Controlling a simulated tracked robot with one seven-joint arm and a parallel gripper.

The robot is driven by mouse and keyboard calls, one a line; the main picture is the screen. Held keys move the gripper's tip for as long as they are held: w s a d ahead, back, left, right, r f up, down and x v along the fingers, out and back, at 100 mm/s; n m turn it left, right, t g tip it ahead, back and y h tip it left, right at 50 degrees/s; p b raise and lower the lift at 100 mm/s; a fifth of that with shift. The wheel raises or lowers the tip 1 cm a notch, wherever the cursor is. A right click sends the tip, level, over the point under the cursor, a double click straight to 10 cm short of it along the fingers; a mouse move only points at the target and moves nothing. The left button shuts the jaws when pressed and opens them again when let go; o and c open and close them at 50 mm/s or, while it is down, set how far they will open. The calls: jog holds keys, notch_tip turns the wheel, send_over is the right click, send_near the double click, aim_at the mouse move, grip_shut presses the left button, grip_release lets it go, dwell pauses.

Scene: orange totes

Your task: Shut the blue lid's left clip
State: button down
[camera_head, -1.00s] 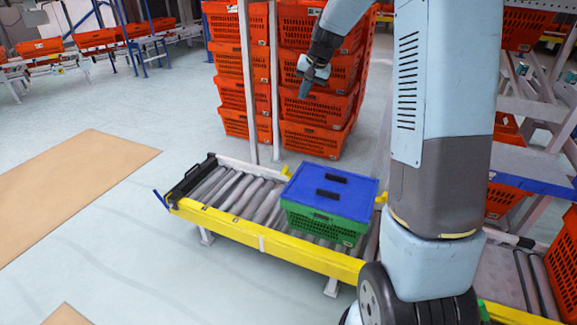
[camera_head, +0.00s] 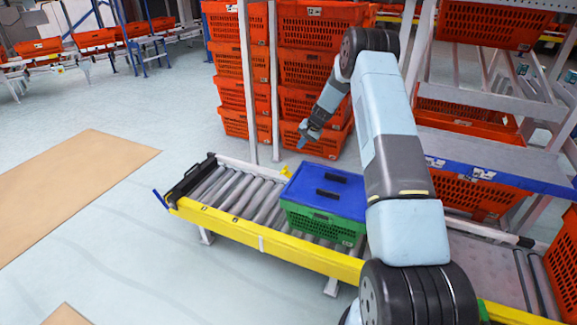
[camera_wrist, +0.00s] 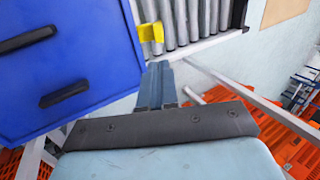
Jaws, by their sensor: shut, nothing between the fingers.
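The blue lid (camera_head: 345,205) lies on a green crate (camera_head: 325,226) on the roller conveyor. Two black bars are on the lid's top. A yellow clip (camera_head: 286,171) sticks out at the lid's left edge and looks open. It also shows in the wrist view (camera_wrist: 151,32), beside the edge of the blue lid (camera_wrist: 95,65). My gripper (camera_head: 301,145) is shut and empty, above and behind the clip. In the wrist view my gripper's fingers (camera_wrist: 160,68) are together, just short of the clip and apart from it. The lid's right side is hidden behind my arm.
Stacked orange totes (camera_head: 312,75) stand behind the conveyor, close to my gripper. White posts (camera_head: 273,80) rise between the stacks. The conveyor's yellow rail (camera_head: 260,243) runs along the front. The rollers (camera_head: 235,190) left of the crate are bare.

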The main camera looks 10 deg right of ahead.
aim_at(286, 168)
jog(key=x, duration=1.5)
jog(key=shift+d+f, duration=0.15)
jog(key=shift+d, duration=0.1)
